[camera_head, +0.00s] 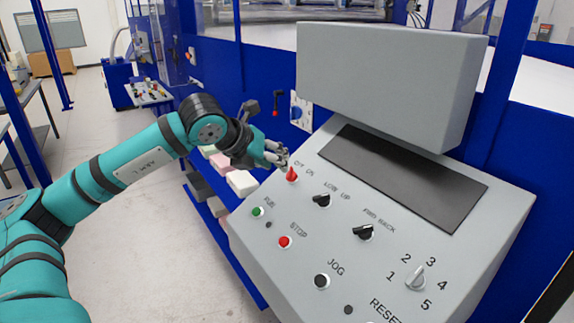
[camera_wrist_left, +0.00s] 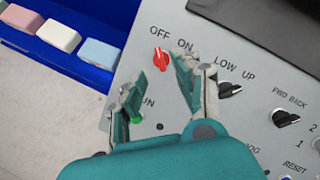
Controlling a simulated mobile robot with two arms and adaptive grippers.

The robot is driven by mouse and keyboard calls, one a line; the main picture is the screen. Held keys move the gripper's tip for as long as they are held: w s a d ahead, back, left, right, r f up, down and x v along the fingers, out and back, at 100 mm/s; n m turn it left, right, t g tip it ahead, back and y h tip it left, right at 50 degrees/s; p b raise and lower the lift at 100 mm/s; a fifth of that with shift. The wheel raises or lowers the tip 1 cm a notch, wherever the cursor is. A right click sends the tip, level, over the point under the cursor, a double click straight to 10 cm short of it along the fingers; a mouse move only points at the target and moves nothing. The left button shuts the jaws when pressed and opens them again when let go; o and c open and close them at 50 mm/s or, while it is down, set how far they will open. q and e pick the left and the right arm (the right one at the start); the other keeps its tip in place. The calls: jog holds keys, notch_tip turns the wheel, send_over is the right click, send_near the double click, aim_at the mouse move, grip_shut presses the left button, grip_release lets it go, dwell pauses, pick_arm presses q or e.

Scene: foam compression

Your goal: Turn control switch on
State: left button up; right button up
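The red control switch (camera_head: 291,174) sits on the sloping grey panel below the OFF and ON labels. In the left wrist view the red switch (camera_wrist_left: 160,59) points up and slightly left, toward OFF. My left gripper (camera_head: 277,155) hovers at the panel's upper left edge, close to the switch. In the left wrist view my left gripper (camera_wrist_left: 155,85) has its fingers spread apart with nothing between them; the switch lies just beyond the fingertips, nearer the right finger. Whether a finger touches it is unclear. My right gripper is not in view.
The grey control panel (camera_head: 255,230) also carries a green RUN button (camera_head: 257,211), a red STOP button (camera_head: 285,242), black LOW UP (camera_head: 321,199) and FWD BACK (camera_head: 363,232) switches and a numbered dial (camera_head: 415,279). Foam blocks (camera_head: 242,182) lie left of the panel. A raised grey box (camera_head: 385,80) stands behind.

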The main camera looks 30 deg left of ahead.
aim_at(290, 175)
pick_arm(q)
jog(key=p+x, duration=0.1)
jog(key=x, duration=0.4)
jog(key=shift+w+f, duration=0.2)
jog(key=shift+w+f+p, duration=0.35)
jog(key=shift+w+f, duration=0.05)
grip_shut()
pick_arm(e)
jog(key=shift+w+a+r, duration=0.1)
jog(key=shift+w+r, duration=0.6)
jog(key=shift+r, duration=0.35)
